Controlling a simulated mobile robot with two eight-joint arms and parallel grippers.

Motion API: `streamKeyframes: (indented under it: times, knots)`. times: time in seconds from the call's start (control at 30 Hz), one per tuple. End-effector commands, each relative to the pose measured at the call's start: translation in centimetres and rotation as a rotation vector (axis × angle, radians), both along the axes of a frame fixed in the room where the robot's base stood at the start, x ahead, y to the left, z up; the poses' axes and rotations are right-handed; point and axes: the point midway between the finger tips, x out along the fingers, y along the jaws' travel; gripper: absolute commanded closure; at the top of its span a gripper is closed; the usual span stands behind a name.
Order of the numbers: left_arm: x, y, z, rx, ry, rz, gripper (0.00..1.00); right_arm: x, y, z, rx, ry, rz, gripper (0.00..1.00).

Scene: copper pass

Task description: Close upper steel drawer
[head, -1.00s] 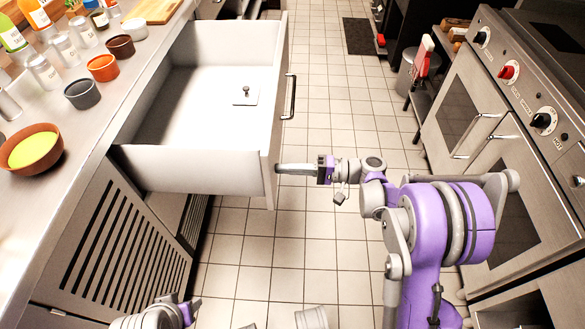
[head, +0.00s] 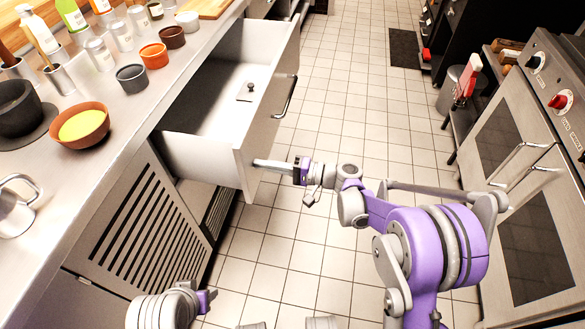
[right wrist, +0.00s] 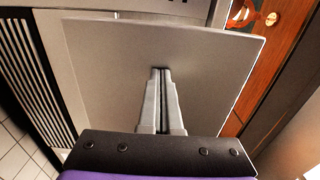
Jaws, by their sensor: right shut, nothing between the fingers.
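The upper steel drawer (head: 207,155) is pulled partly out from under the counter, with its front panel (head: 268,105) and dark bar handle (head: 286,97) facing the aisle. A small flat piece with a knob (head: 246,92) lies inside. My right gripper (head: 256,163) is shut and empty, its fingertips at the near lower part of the drawer front. In the right wrist view the shut fingers (right wrist: 160,72) point at the flat grey front panel (right wrist: 100,70) and appear to touch it. Part of my left arm shows at the bottom of the head view; its fingers cannot be made out.
The steel counter (head: 100,175) on the left bears an orange bowl (head: 82,127), small cups (head: 132,78) and bottles. A louvred cabinet panel (head: 135,225) is below it. Ovens (head: 520,170) line the right side. The tiled aisle (head: 345,110) between is clear.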

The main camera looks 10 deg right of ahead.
Motion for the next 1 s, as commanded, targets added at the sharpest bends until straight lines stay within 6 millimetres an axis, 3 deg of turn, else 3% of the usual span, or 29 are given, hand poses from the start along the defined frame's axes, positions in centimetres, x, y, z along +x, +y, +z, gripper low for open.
streamKeyframes:
  times: [0.1,0.6,0.8,1.0]
  knots:
    - [0.0,0.0,0.0,0.0,0.0,0.0,0.5,1.0,3.5,0.0,0.001,0.0,0.006,1.0]
    - [0.0,0.0,0.0,0.0,0.0,0.0,0.5,5.2,16.3,0.0,0.001,0.0,0.004,1.0]
    - [0.0,0.0,-0.1,0.0,0.0,0.0,0.5,6.4,20.0,0.0,0.0,0.0,0.002,1.0]
    - [0.0,0.0,-0.1,0.0,0.0,0.0,0.5,7.2,22.2,0.0,0.0,-0.001,0.001,1.0]
